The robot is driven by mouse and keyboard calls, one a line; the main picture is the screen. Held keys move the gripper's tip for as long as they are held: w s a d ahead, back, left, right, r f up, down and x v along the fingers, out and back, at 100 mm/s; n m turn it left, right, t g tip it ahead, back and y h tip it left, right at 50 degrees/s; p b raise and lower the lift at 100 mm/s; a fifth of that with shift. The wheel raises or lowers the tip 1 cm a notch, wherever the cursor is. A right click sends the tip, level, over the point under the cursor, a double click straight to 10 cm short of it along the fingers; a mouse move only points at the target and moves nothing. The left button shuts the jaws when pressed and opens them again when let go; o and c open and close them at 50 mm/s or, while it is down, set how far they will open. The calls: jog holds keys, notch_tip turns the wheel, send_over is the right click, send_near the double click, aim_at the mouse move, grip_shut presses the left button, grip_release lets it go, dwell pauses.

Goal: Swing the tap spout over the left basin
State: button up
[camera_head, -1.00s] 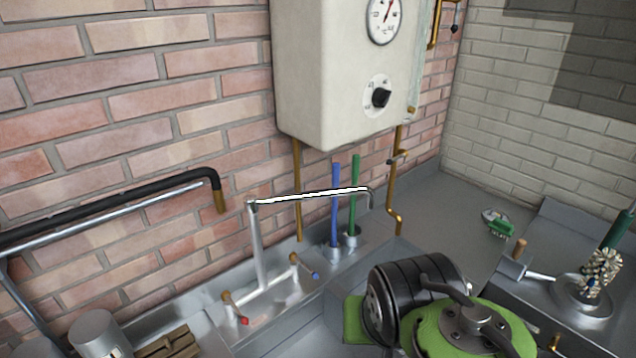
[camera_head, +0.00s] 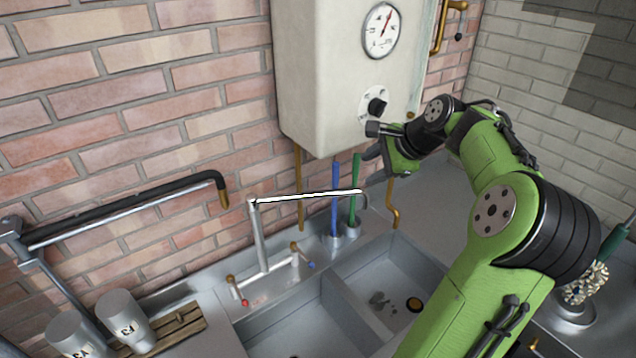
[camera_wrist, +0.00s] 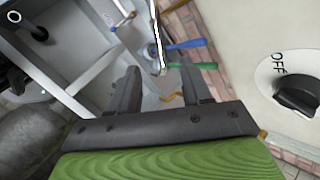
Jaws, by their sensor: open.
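The tap spout (camera_head: 310,196) is a thin bright tube running right from the top of its upright, its downturned end above the right basin (camera_head: 400,268). The left basin (camera_head: 290,325) is in front of the tap body and partly cut off below. My gripper (camera_head: 372,143) is right of the spout's end and a little higher, in front of the wall heater. In the wrist view my gripper (camera_wrist: 160,80) is open and empty between its dark fingers. The spout (camera_wrist: 158,40) shows there just beyond the fingertips; I cannot tell whether it touches them.
A blue-handled brush (camera_head: 334,200) and a green-handled one (camera_head: 355,190) stand behind the spout. The white heater (camera_head: 335,75) with its black knob (camera_head: 377,107) hangs above.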

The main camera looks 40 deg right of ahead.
aim_at(334, 192)
jog(key=x, duration=1.5)
jog(key=shift+w+a+f+b, duration=0.1)
jog(key=shift+a+f+b, duration=0.15)
jog(key=shift+f+b, duration=0.1)
grip_shut()
